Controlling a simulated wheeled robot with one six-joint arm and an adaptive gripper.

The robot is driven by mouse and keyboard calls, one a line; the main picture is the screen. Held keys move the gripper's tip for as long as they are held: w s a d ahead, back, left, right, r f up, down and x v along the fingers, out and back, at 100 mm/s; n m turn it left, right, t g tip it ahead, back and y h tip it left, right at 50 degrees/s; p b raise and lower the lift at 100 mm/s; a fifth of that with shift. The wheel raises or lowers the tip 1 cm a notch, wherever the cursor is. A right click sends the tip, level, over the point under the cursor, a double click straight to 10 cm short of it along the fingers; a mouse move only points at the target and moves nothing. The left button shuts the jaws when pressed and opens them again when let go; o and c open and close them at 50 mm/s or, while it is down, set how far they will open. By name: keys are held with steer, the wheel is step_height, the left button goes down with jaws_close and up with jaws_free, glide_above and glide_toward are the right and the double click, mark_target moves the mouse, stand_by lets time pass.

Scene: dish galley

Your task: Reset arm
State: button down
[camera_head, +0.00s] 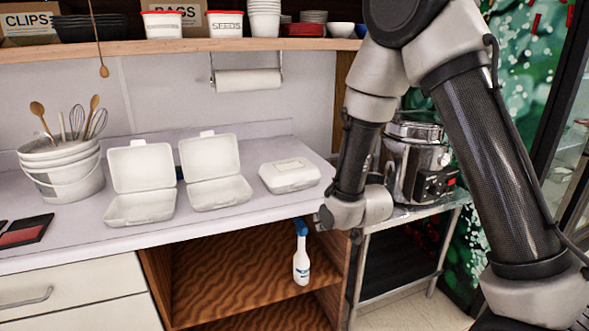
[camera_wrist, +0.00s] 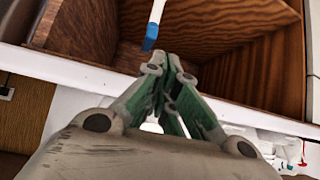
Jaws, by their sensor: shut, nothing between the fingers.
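My arm comes down from the top right in the head view and ends in a wrist joint in front of the counter edge; the fingers are hard to make out there. In the wrist view my gripper (camera_wrist: 172,62) is shut and empty, its green-sided fingers meeting at the tips. A white spray bottle with a blue head (camera_head: 301,258) stands upright on the open wooden shelf under the counter, just left of my wrist. Its blue head also shows in the wrist view (camera_wrist: 150,38), close beyond the fingertips and apart from them as far as I can tell.
Two open white clamshell boxes (camera_head: 140,185) (camera_head: 214,172) and a closed one (camera_head: 290,175) sit on the counter (camera_head: 240,215). A bucket of utensils (camera_head: 68,182) stands left. A steel cooker (camera_head: 413,160) is on a metal stand behind my arm. A paper roll (camera_head: 247,80) hangs above.

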steer(key=s+d+f+g+h, duration=0.2)
steer(key=s+d+f+g, duration=0.15)
steer(key=s, duration=0.35)
steer(key=s+d+r+g, duration=0.3)
steer(key=s+d+r, duration=0.1)
steer(key=s, duration=0.1)
steer(key=s+d+r+m+t+h, duration=0.1)
steer(key=s+d+r+m, duration=0.1)
steer(key=s+d+r, duration=0.6)
steer(key=s+d+r+m+t+h, duration=0.1)
steer(key=s+d+r+m, duration=0.1)
steer(key=s+d+r, duration=0.7)
step_height(320, 180, up, 6)
steer(key=shift+s+r+m, duration=0.15)
steer(key=shift+r+m, duration=0.05)
steer(key=shift+m, duration=0.1)
